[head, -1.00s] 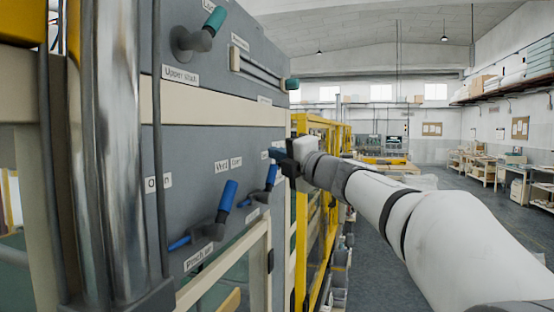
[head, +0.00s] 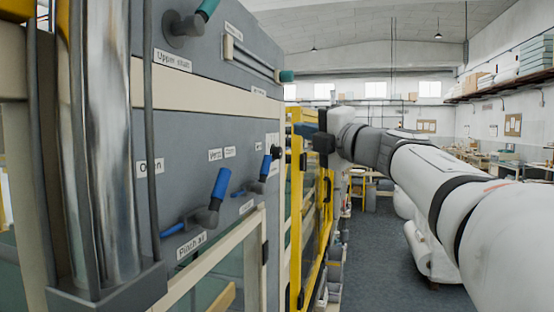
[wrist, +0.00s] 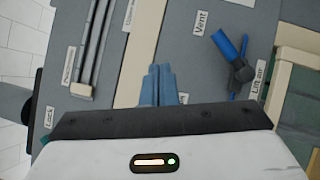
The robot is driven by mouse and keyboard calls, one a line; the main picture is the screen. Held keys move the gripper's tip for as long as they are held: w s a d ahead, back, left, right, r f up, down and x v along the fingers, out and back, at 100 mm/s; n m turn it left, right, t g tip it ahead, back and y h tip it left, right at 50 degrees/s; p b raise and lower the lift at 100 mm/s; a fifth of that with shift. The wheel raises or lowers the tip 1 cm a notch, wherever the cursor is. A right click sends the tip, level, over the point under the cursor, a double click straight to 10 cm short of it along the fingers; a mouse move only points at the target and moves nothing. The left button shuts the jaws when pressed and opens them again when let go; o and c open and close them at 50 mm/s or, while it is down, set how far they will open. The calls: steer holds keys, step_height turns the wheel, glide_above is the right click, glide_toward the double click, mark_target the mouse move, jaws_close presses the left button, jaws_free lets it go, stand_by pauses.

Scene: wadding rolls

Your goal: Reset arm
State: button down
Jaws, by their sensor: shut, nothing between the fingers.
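My gripper (head: 305,130) is in the middle of the head view, in front of the yellow frame and to the right of the grey panel's edge. In the wrist view its two blue fingers (wrist: 159,84) are together with nothing between them. They point at the grey panel (wrist: 190,75), apart from the blue-handled valve (wrist: 233,55) between the "Vent" and "Lift air" labels. My white arm reaches in from the right of the head view.
The grey panel (head: 200,120) fills the left, with blue levers (head: 219,190) and a green-handled lever (head: 195,22). A yellow frame (head: 297,220) stands beyond it. Grey floor (head: 370,255) is open in the aisle; shelves (head: 510,85) line the right wall.

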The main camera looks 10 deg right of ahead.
steer(key=s+d+f+m+g+h, duration=0.1)
steer(key=s+d+f+m+h, duration=0.15)
steer(key=f+m+h, duration=0.4)
steer(key=s+d+f+m+g+h, duration=0.1)
steer(key=d+f+m+h, duration=0.25)
steer(key=f+m, duration=0.5)
steer(key=s+d+f+m+h, duration=0.2)
steer(key=d+f+m+h, duration=0.15)
steer(key=f+m, duration=0.4)
steer(key=s+a+f+m+g, duration=0.1)
steer(key=s+a+f+g, duration=0.1)
steer(key=s+f, duration=0.5)
steer(key=s+a+f+m+g+y, duration=0.1)
steer(key=s+a+f+m+g, duration=0.1)
steer(key=s+f+g, duration=0.3)
steer(key=s+a+f+m+g+y, duration=0.1)
steer(key=s+f+g, duration=0.3)
steer(key=s+f, duration=0.4)
step_height(320, 180, down, 4)
steer(key=shift+s+a+r+m+b, duration=0.1)
steer(key=shift+s+a+m+b, duration=0.3)
steer(key=shift+a+m, duration=0.4)
